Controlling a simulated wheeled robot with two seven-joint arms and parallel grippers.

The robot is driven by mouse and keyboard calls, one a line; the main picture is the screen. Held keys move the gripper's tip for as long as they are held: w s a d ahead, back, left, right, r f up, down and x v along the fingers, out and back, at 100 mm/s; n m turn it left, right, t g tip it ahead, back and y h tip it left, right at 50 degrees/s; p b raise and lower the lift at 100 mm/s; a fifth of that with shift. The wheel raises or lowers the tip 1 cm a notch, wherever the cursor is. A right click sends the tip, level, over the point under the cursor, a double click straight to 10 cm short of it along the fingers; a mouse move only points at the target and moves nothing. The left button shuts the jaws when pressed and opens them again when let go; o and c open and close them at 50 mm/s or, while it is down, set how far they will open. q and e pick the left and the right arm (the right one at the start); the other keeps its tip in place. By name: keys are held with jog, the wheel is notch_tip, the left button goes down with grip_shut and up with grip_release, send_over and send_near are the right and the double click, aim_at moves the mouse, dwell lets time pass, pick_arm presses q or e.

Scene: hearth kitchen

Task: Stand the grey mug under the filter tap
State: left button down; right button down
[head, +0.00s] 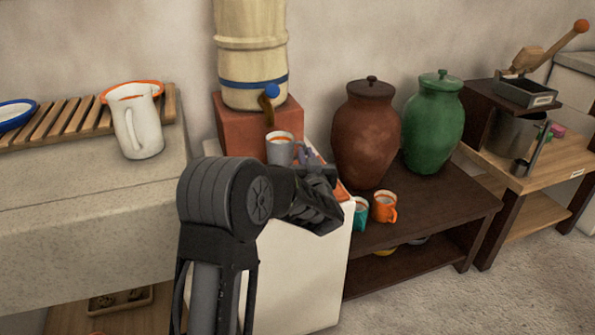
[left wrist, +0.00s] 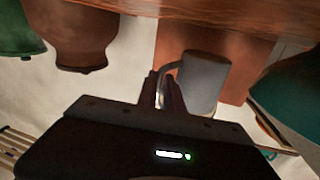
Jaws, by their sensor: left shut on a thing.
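The grey mug (head: 280,151) is upright at the front of the filter's red block, just below the tap (head: 268,104) in the head view. The tap has a blue knob and a brown spout, on a cream filter (head: 252,55) with a blue band. I cannot tell whether the mug rests on a surface or is exactly in line with the spout. My left gripper (head: 306,157) is shut on the mug's handle side. The mug (left wrist: 206,82) is right of the fingers (left wrist: 166,90) in the left wrist view. My right gripper is not in view.
A brown jar (head: 366,135) and a green jar (head: 434,122) stand on a dark table, with a teal mug (head: 360,214) and an orange mug (head: 384,207) in front. A white jug (head: 138,122) stands on the left counter (head: 80,200) beside a wooden rack (head: 65,122).

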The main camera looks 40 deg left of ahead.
pick_arm(q)
jog(key=shift+s+a, duration=0.25)
jog(key=shift+a, duration=0.1)
jog(key=shift+s+a, duration=0.25)
jog(key=shift+a, duration=0.05)
jog(key=shift+s+a+f+b, duration=0.1)
jog(key=shift+f+b, duration=0.4)
jog(key=shift+f, duration=0.4)
jog(key=shift+s+a+f+b, duration=0.1)
jog(key=shift+f+b, duration=0.35)
jog(key=shift+f, duration=0.4)
jog(key=shift+f, duration=0.15)
jog(key=c, duration=1.5)
grip_release()
